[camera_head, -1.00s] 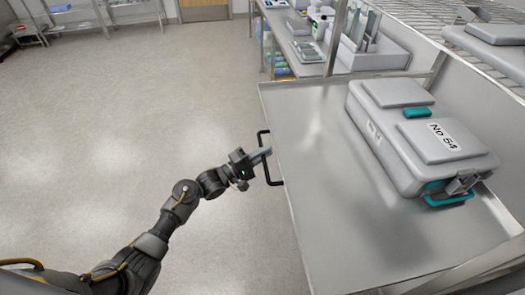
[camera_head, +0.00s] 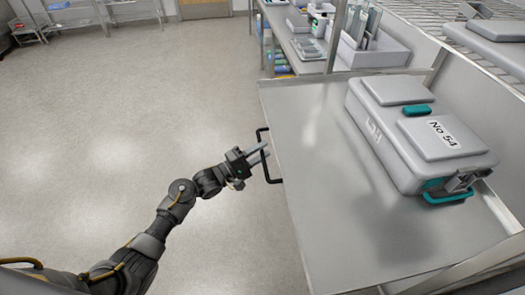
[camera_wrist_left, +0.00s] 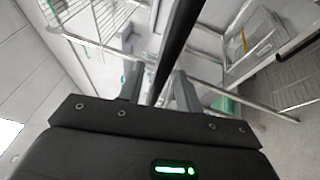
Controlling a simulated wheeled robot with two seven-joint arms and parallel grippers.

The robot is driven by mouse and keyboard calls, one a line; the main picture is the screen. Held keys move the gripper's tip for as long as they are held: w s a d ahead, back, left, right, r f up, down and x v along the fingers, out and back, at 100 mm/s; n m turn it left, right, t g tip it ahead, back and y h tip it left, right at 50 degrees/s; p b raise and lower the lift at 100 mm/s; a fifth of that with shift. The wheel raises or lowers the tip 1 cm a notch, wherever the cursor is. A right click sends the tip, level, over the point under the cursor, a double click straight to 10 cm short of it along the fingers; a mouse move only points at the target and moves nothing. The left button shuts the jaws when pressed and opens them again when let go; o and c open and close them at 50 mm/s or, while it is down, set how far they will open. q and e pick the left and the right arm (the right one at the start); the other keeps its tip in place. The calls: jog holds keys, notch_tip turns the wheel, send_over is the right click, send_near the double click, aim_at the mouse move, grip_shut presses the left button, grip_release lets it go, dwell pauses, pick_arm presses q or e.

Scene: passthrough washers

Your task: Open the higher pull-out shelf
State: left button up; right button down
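The higher pull-out shelf (camera_head: 330,215) is a flat metal tray that extends out from the rack over the floor. Its black bar handle (camera_head: 266,172) is on the left edge, and the bar also crosses the left wrist view (camera_wrist_left: 177,45). My left gripper (camera_head: 261,152) is at the handle with its two fingers spread apart. In the left wrist view the dark bar runs between the fingers (camera_wrist_left: 157,75); I cannot tell whether either finger touches it. My right gripper is not in view.
A grey case (camera_head: 420,135) labelled No 54, with teal latches, lies on the shelf. Another grey case (camera_head: 490,45) sits on the wire rack at the upper right. A side bench (camera_head: 300,50) holds bottles and trays. The floor (camera_head: 120,130) at left is clear.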

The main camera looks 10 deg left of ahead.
pick_arm(q)
jog(key=b+v, duration=0.2)
jog(key=v, duration=0.8)
